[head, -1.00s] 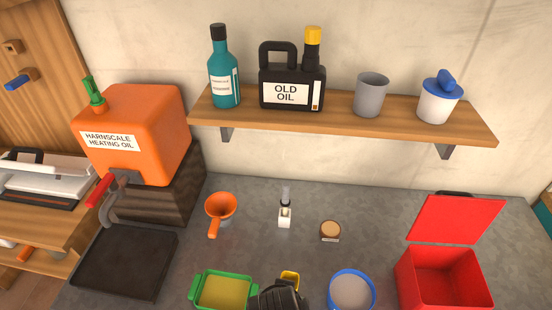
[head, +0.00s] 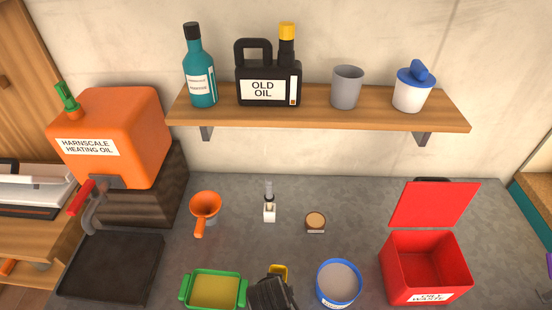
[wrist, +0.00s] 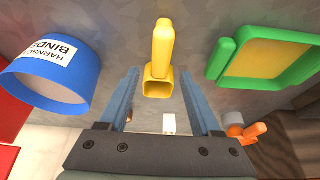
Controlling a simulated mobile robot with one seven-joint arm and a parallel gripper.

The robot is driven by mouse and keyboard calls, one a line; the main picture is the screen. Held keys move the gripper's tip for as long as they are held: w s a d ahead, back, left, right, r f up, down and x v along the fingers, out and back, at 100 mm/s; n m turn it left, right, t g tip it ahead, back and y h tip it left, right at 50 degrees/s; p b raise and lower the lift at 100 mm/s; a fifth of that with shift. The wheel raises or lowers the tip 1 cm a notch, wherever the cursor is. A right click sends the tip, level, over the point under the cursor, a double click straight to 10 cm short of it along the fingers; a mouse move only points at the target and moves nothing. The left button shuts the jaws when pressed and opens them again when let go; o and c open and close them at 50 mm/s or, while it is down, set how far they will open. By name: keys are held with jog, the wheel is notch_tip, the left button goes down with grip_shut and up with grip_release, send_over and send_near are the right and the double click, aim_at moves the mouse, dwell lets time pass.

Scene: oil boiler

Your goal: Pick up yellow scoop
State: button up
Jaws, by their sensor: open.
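The yellow scoop (wrist: 160,58) lies on the grey counter in the wrist view, its handle toward the top of the picture and its hollow cup toward my gripper. My gripper (wrist: 158,80) is open, with one blue-grey finger on each side of the scoop's cup and a gap on both sides. In the head view only a bit of the scoop (head: 278,271) shows, as my dark gripper (head: 270,292) covers the rest.
A green-rimmed tray (head: 215,290) with yellow content stands left of the scoop in the head view, and a blue-rimmed tub (head: 338,284) stands right. A red waste bin (head: 425,268) is farther right. An orange funnel (head: 205,209), small white holder (head: 269,212) and round tan item (head: 315,222) stand behind.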

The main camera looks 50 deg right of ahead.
jog(key=shift+x, duration=1.15)
jog(key=shift+c, duration=0.3)
grip_shut()
